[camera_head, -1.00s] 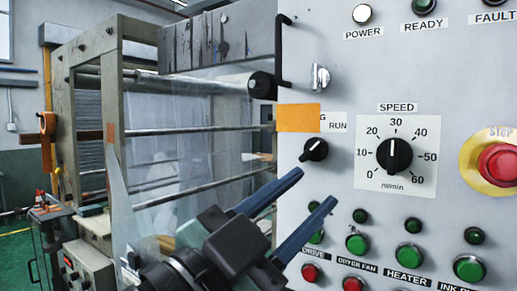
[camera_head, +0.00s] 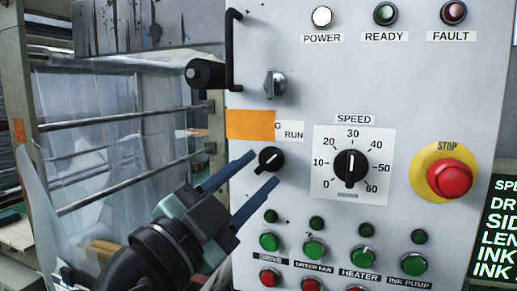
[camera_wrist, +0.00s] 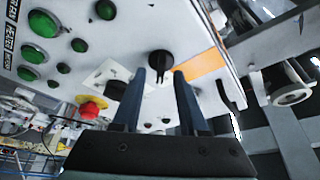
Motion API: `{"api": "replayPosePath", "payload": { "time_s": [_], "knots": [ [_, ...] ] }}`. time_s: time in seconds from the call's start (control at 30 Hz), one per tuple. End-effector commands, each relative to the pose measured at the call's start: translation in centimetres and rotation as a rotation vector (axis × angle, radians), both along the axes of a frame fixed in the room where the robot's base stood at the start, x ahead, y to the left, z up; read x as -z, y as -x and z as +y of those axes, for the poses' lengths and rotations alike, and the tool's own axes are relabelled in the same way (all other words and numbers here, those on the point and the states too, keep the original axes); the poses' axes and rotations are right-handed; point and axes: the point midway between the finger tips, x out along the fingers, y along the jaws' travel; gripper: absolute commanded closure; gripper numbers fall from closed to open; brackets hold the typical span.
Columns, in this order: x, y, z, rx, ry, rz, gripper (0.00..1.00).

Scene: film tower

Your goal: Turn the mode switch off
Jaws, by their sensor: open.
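The mode switch (camera_head: 270,159) is a small black rotary knob on the grey panel, just below a partly covered label (camera_head: 293,132) that reads "G" and "RUN". Its handle slants from lower left to upper right. Orange tape (camera_head: 250,125) hides the rest of the label. My gripper (camera_head: 264,168) is open and empty, with its two blue fingers pointing at the switch from the lower left. In the wrist view the switch (camera_wrist: 160,60) shows just beyond and between the fingertips (camera_wrist: 159,73). I cannot tell whether they touch it.
The speed dial (camera_head: 350,167) is right of the switch, with the red stop button (camera_head: 449,179) farther right. Green buttons (camera_head: 314,249) sit below. A silver key switch (camera_head: 275,84) and a black handle (camera_head: 233,50) are above. Film rollers (camera_head: 130,120) stand at left.

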Motion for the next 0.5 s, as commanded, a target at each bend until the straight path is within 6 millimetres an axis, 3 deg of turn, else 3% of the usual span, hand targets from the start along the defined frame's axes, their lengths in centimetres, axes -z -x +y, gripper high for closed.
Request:
{"api": "replayPosePath", "payload": {
  "time_s": [0.2, 0.47, 0.5],
  "knots": [
    [-0.53, -1.31, -0.92, 0.000, 0.000, 0.000, 0.57],
    [-0.43, -1.40, -0.96, 0.000, -0.001, -0.001, 0.57],
    [-0.43, -1.40, -0.96, 0.000, -0.001, -0.001, 0.61]
  ]
}}
